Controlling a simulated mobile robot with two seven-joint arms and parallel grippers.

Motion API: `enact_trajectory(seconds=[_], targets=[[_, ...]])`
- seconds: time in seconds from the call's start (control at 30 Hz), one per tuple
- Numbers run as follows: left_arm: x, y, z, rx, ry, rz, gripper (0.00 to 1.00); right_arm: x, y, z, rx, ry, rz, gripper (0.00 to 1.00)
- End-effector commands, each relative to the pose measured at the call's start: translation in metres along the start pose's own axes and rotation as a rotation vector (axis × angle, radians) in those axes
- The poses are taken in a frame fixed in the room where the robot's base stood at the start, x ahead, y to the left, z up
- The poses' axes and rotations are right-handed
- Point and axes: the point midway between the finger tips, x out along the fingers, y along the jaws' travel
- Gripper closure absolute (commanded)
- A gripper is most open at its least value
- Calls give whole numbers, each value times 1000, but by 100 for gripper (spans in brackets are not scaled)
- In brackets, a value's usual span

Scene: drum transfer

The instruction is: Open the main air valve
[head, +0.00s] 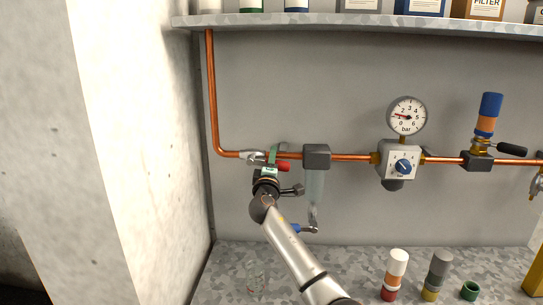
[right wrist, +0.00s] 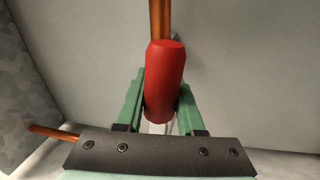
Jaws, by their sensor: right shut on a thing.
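The main air valve's red handle (head: 284,166) is on the copper pipe at the left of the wall panel in the head view. A silvery fitting (head: 251,156) sits just left of it. My right gripper (head: 271,160) is at the handle and partly hides the valve. In the right wrist view the red handle (right wrist: 165,82) stands between the green fingers of my right gripper (right wrist: 160,105), which is shut on it. The handle's inner end and the valve body are hidden there. My left gripper is in neither view.
Right of the valve are a filter with a clear bowl (head: 314,185), a regulator (head: 398,160) and a pressure gauge (head: 407,116). A shelf (head: 340,22) is above. Several small containers, one red and white (head: 394,275), stand on the speckled worktop (head: 330,260).

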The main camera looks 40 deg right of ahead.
Motion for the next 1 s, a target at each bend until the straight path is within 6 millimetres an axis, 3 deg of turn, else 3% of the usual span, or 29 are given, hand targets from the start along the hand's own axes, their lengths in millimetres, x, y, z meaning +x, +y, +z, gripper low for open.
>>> enact_trajectory(seconds=[0.03, 0.3, 0.83, 0.87, 1.0], targets=[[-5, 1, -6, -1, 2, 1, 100, 2, 8, 0, -26, 5, 6, 100], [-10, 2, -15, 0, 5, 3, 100, 3, 11, -1, -115, 23, 5, 100], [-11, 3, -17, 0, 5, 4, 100, 3, 13, -1, -142, 27, 9, 100], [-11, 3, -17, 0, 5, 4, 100, 3, 13, -1, -143, 27, 9, 62], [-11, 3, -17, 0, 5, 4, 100, 3, 12, -1, -141, 27, 8, 46]])
